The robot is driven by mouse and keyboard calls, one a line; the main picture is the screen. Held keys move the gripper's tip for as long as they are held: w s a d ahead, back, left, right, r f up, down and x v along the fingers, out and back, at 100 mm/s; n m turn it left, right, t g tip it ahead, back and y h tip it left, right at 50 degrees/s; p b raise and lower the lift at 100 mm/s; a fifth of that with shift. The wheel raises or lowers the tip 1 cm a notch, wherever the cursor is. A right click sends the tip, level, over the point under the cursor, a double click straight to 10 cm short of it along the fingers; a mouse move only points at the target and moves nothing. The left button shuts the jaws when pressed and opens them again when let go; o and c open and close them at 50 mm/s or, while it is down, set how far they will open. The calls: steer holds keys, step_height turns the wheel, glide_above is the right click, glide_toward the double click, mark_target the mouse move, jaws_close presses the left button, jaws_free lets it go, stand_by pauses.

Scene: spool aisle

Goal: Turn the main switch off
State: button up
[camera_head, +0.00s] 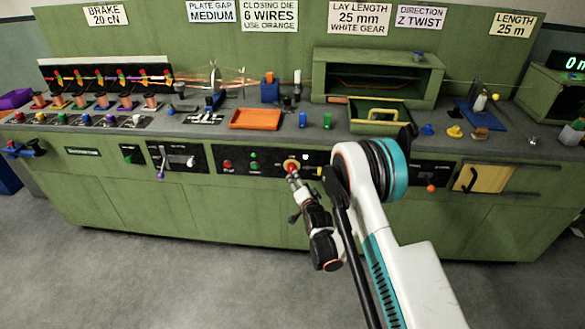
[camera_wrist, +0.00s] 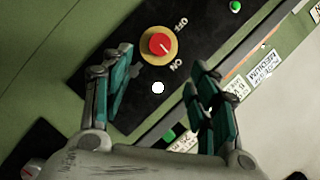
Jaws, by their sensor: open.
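The main switch (camera_wrist: 158,45) is a red knob on a round yellow plate, set in a black panel. OFF and ON are lettered beside it in the wrist view. I cannot tell for sure which word its small mark points at. In the head view the switch (camera_head: 291,165) sits on the bench's front, partly hidden by my gripper (camera_head: 293,179). In the wrist view my gripper (camera_wrist: 161,75) is open and empty. Its teal-padded fingers stand apart on either side of the view, with the knob between and beyond them. I see no contact.
A red button (camera_head: 227,166) and green buttons (camera_head: 253,160) share the black panel left of the switch. A lever panel (camera_head: 175,158) is further left. A white round spot (camera_wrist: 158,88) shows below the knob in the wrist view. The floor (camera_head: 150,280) before the bench is clear.

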mark_target(292, 170)
steer(key=b+x, duration=0.1)
steer(key=x, duration=0.3)
steer(key=b+x, duration=0.2)
steer(key=x, duration=0.3)
steer(key=shift+w+f, duration=0.2)
steer(key=shift+f, duration=0.1)
steer(key=shift+w+a, duration=0.25)
steer(key=shift+w, duration=0.35)
steer(key=shift+c, duration=0.5)
steer(key=c, duration=1)
